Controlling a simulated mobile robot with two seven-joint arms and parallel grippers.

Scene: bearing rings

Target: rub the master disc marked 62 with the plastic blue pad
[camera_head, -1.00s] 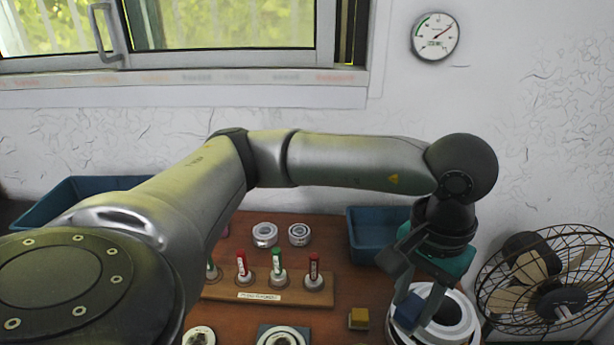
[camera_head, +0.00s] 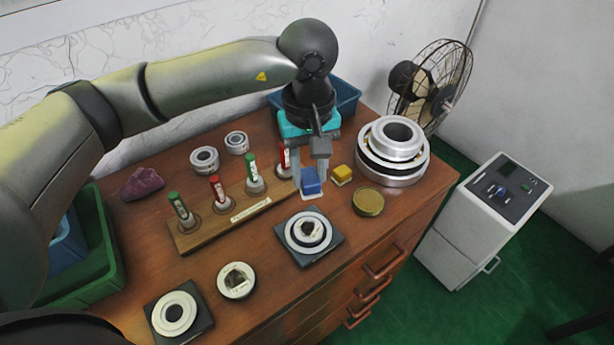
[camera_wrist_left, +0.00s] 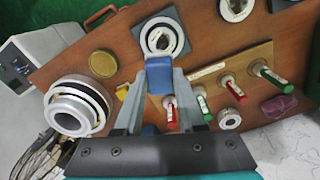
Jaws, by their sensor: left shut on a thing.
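My left gripper (camera_head: 311,165) is shut on the blue pad (camera_head: 311,182), which has a pale underside. It holds the pad near the right end of the wooden peg board; whether the pad touches the table I cannot tell. The pad also shows between the fingers in the left wrist view (camera_wrist_left: 159,75). A ringed disc on a dark square plate (camera_head: 308,232) lies just in front of the pad, apart from it. A second disc on a dark plate (camera_head: 175,313) and a loose disc (camera_head: 236,280) lie front left. No number is legible. My right gripper is out of view.
A yellow block (camera_head: 341,174) and brass-coloured round (camera_head: 368,202) lie right of the pad. Stacked rings (camera_head: 396,150) stand at the right. The peg board (camera_head: 235,216) carries upright red and green pegs. A blue bin (camera_head: 346,97) is behind the gripper.

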